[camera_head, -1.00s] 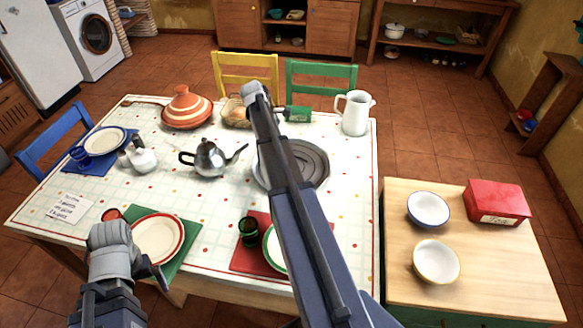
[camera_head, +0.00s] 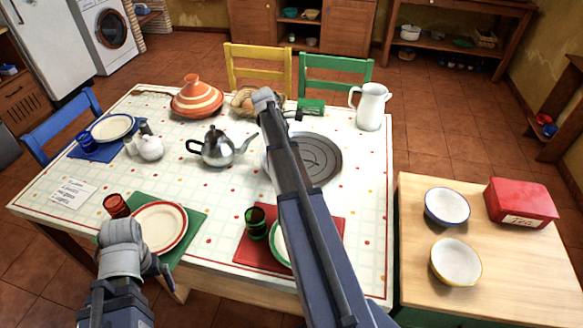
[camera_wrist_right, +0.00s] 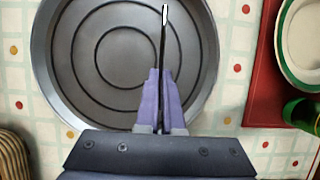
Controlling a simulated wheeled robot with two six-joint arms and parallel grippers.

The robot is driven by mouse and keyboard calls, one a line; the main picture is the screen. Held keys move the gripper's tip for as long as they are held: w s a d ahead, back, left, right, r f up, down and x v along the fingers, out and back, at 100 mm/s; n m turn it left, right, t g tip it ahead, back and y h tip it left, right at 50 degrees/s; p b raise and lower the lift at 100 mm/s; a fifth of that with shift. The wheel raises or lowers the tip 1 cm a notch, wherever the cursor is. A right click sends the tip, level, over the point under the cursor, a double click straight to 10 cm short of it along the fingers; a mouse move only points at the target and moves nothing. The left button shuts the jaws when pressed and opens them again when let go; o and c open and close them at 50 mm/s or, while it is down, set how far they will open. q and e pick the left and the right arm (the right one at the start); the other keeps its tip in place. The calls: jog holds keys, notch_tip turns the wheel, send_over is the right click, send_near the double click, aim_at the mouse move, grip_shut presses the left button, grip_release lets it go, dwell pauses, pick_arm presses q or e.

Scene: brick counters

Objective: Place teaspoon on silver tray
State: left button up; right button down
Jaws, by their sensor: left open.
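The silver tray (camera_head: 326,158) is round and dark grey with ring grooves. It lies on the table, partly hidden by my right arm in the head view, and fills much of the right wrist view (camera_wrist_right: 82,90). My right gripper (camera_wrist_right: 158,75) is shut on the teaspoon (camera_wrist_right: 164,28), which shows as a thin dark line with a bright end, above the tray. Whether the teaspoon touches the tray I cannot tell. In the head view the right gripper is hidden behind its own arm. My left gripper (camera_head: 163,268) is open and empty beside the red-rimmed plate (camera_head: 158,228).
A teapot (camera_head: 217,148) stands left of the tray. A green cup (camera_head: 256,222) on a red placemat (camera_head: 246,255) is near the front edge. A tagine (camera_head: 196,98), basket and white jug (camera_head: 369,106) stand at the back. A wooden counter (camera_head: 415,215) with bowls is at right.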

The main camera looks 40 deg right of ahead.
jog(key=shift+f+b, duration=1.9)
jog(key=shift+b, duration=0.05)
jog(key=shift+r, duration=0.15)
jog(key=c, duration=1)
grip_release()
jog(key=shift+c, duration=0.2)
jog(key=p+v, duration=1.1)
jog(key=v, duration=0.1)
jog(key=shift+s+a, duration=0.1)
